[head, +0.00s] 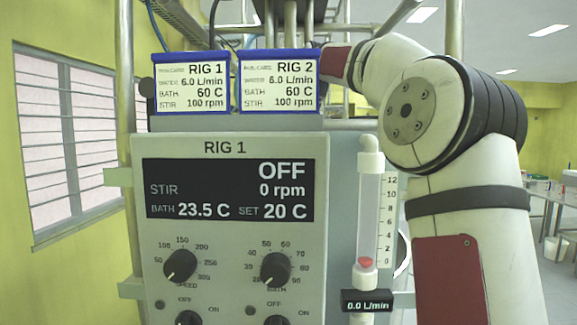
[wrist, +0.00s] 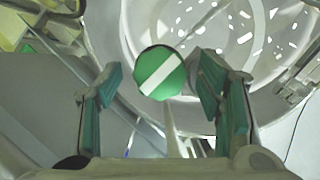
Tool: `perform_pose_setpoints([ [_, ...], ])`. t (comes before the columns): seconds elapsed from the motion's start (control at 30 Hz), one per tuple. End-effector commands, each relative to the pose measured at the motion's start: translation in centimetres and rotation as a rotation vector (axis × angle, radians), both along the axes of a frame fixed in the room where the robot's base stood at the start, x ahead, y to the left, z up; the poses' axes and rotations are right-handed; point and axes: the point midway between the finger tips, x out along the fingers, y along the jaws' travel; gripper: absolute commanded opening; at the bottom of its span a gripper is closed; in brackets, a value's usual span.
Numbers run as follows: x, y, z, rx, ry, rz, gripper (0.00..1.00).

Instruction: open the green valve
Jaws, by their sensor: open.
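The green valve (wrist: 160,73) shows in the wrist view as a round green knob with a white diagonal stripe. It lies between and just beyond the fingertips of my gripper (wrist: 157,85). The fingers are spread on either side of the knob, with a visible gap on the left; on the right the finger is close to it, and I cannot tell if it touches. The valve and my gripper do not show in the head view, where my arm goes behind the rig.
In the head view, the RIG 1 control box (head: 235,230) reads OFF, with two cards (head: 190,82) above. A flow meter tube (head: 369,215) reads 0.0 L/min (head: 367,302). In the wrist view, a large round glass vessel (wrist: 225,40) and metal framing stand around the valve.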

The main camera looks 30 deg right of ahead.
Motion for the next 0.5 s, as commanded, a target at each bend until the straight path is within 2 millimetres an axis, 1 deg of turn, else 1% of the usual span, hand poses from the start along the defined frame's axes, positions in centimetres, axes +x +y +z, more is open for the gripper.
perform_pose_setpoints([
  [0.17,0.0,0.02,0.0,0.0,0.0,0.0,0.61],
  [0.2,-0.01,0.02,0.01,0.0,0.0,0.0,0.52],
  [0.37,-0.02,0.03,0.01,0.001,0.0,0.0,0.16],
  [0.4,-0.02,0.03,0.01,0.001,0.0,0.0,0.13],
  [0.5,-0.02,0.04,0.01,0.001,0.0,0.0,0.13],
])
